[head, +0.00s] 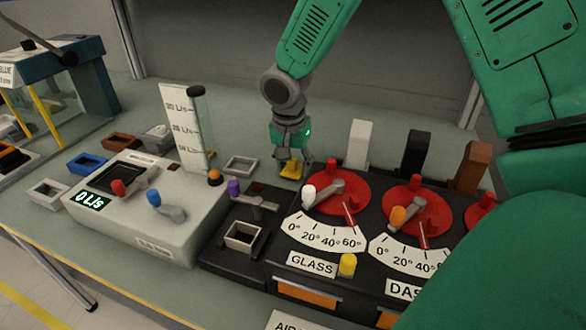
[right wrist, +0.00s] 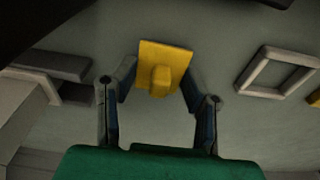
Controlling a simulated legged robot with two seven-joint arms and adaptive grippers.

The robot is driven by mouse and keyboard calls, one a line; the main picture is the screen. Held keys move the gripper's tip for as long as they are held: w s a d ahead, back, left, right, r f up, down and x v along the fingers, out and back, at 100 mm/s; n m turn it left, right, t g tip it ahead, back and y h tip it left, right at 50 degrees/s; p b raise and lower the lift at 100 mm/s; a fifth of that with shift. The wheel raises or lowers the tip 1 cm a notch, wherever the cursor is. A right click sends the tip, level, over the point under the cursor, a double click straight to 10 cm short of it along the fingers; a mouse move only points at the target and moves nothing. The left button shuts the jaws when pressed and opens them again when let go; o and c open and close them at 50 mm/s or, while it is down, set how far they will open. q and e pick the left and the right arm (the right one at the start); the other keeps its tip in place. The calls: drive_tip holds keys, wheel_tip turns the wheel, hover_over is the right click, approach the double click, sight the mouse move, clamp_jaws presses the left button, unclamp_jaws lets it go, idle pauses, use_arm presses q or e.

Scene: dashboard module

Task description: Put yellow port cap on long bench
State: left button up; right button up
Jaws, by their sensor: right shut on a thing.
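The yellow port cap (head: 291,171) is a flat square plate with a raised block; it also shows in the right wrist view (right wrist: 160,68). My right gripper (head: 290,165) is shut on the cap, with one finger at each side of it in the right wrist view (right wrist: 157,85). The cap is just above or on the grey-green long bench (head: 238,112), behind the dark dial console; I cannot tell whether it touches. My left gripper is not in view.
A grey square frame (head: 240,166) lies left of my right gripper. The dial console (head: 370,235) with red dials stands in front, and white (head: 359,143), black (head: 416,153) and brown (head: 474,165) blocks stand to the right. A flow-meter box (head: 160,205) stands left.

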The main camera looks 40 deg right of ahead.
sight(287, 171)
drive_tip(key=shift+o, duration=0.2)
drive_tip(key=shift+a+f, duration=0.3)
drive_tip(key=shift+f, duration=0.1)
drive_tip(key=shift+w+a+r, duration=0.1)
drive_tip(key=shift+a+r, duration=0.1)
drive_tip(key=shift+a, duration=0.4)
drive_tip(key=shift+c, duration=0.5)
drive_tip(key=shift+a, duration=0.2)
drive_tip(key=o, duration=0.6)
drive_tip(key=shift+d+f, duration=0.15)
drive_tip(key=shift+f, duration=0.05)
drive_tip(key=shift+c, duration=0.2)
drive_tip(key=o, duration=0.4)
drive_tip(key=shift+d, duration=0.25)
drive_tip(key=shift+d+f, duration=0.2)
drive_tip(key=shift+d, duration=0.3)
drive_tip(key=r, duration=0.1)
drive_tip(key=a+r, duration=0.1)
drive_tip(key=r, duration=0.2)
drive_tip(key=shift+a+r+p, duration=0.25)
drive_tip(key=shift+a+p, duration=0.1)
drive_tip(key=shift+a, duration=0.05)
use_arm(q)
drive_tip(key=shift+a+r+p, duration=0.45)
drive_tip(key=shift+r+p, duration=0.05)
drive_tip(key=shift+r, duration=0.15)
use_arm(e)
drive_tip(key=r, duration=0.8)
drive_tip(key=shift+s+a, duration=0.35)
drive_tip(key=shift+s, duration=0.05)
